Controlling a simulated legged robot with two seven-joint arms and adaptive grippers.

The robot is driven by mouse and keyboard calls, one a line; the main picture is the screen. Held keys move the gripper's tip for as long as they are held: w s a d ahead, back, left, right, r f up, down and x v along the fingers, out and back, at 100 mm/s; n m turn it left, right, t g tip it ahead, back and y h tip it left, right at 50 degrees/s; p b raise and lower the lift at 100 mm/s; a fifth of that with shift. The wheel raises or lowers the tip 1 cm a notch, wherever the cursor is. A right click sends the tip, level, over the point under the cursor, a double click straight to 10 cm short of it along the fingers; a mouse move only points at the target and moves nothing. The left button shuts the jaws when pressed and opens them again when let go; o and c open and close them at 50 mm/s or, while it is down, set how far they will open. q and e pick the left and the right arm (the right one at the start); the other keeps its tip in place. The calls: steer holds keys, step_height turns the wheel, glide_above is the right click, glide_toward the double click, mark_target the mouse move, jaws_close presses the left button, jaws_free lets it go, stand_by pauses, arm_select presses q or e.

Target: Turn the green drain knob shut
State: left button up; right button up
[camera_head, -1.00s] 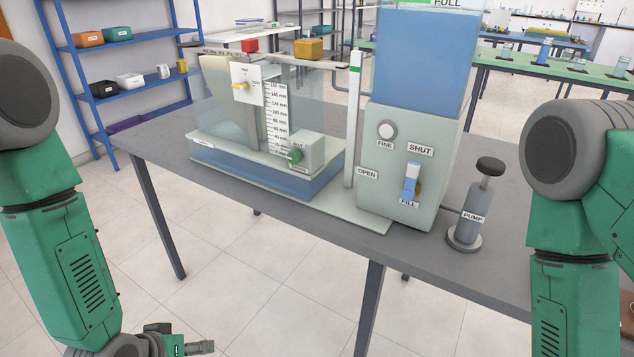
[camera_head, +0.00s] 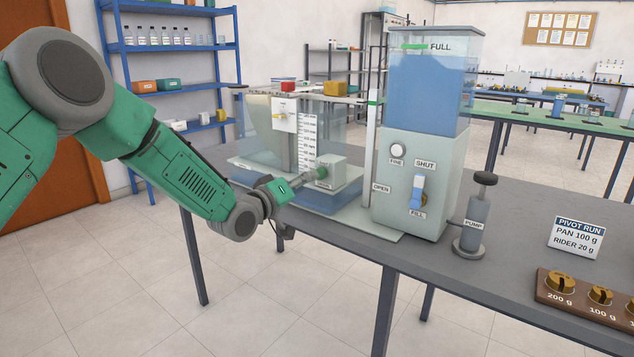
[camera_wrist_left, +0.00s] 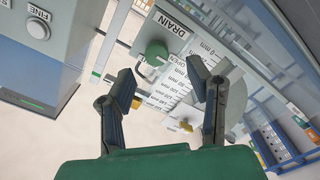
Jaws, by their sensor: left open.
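The green drain knob (camera_head: 322,172) is on a pale box on the front of the clear water tank. In the left wrist view the knob (camera_wrist_left: 156,53) lies just ahead of the fingertips, between their lines, beside the DRAIN label (camera_wrist_left: 172,25). My left gripper (camera_head: 308,179) reaches in from the left, close to the knob. Its fingers (camera_wrist_left: 164,76) are spread and empty in the left wrist view. I cannot tell whether a fingertip touches the knob. My right gripper is out of view.
The water tower (camera_head: 415,165) with a blue-and-white fill lever (camera_head: 417,192) stands right of the tank. A grey pump (camera_head: 473,228) stands beside it. A sign (camera_head: 577,238) and a weight rack (camera_head: 585,308) are at the right of the table.

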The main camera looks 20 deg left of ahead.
mark_target(321, 176)
arm_select(q)
steer(key=w+d, duration=0.1)
steer(key=w, duration=0.1)
steer(key=w+d, duration=0.1)
steer(key=w, duration=0.1)
steer(key=shift+d+b, duration=0.35)
steer(key=shift+d, duration=0.05)
steer(key=shift+w, duration=0.35)
steer(key=shift+w+a, duration=0.25)
steer(key=shift+a, duration=0.4)
steer(key=shift+d, duration=0.35)
steer(key=c, duration=0.9)
steer(key=shift+d, duration=0.2)
jaws_close()
